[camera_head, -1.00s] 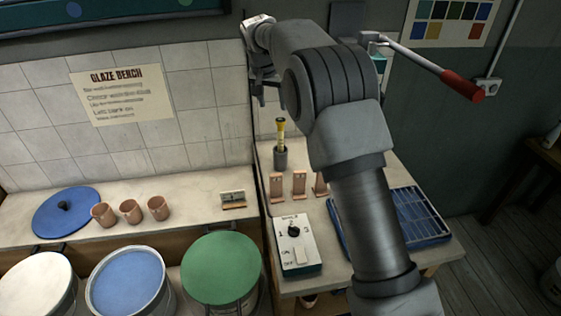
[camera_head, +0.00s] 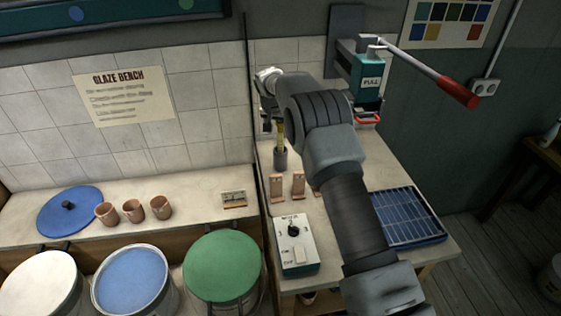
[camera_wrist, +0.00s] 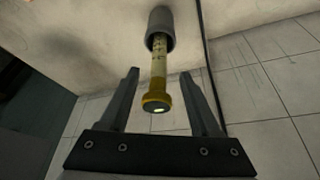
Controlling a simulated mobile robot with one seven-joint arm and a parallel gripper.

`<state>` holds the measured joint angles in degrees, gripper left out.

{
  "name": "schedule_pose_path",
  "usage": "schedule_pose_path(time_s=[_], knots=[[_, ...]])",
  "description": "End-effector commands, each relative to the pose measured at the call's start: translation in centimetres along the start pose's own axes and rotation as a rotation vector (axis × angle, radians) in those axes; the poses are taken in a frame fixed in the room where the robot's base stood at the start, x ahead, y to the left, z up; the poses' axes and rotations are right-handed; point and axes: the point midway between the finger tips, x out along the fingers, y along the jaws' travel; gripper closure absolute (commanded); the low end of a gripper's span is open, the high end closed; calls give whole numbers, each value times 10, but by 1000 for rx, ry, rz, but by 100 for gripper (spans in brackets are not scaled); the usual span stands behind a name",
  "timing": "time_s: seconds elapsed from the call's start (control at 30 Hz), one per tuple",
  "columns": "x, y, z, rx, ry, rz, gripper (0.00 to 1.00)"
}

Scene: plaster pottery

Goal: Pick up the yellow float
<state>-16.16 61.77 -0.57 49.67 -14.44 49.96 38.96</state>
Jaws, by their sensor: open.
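The yellow float (camera_head: 281,132) stands upright in a small grey cylindrical holder (camera_head: 280,159) on the right-hand bench. In the wrist view the float (camera_wrist: 157,97) points out of the holder (camera_wrist: 160,30), its marked stem and yellow capped end showing. My gripper (camera_wrist: 160,78) is open, with one finger on each side of the float in that view. I cannot tell whether a finger touches it. In the head view my gripper (camera_head: 266,118) is partly hidden by my own arm, close above and beside the float.
Clay stands (camera_head: 277,187) and a switch box (camera_head: 296,245) are in front of the holder. A blue rack (camera_head: 405,216) lies to the right. A lever press (camera_head: 367,85) with a red handle is on the wall behind. The tiled wall (camera_head: 215,95) is close behind.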

Motion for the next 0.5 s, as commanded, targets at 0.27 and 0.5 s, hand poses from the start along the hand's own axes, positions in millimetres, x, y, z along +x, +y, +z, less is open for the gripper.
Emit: schedule_pose_path(time_s=[0.27, 0.5], knots=[[30, 2, -2, 0, -2, 1, 36], [36, 2, -2, 0, -1, 0, 36]])
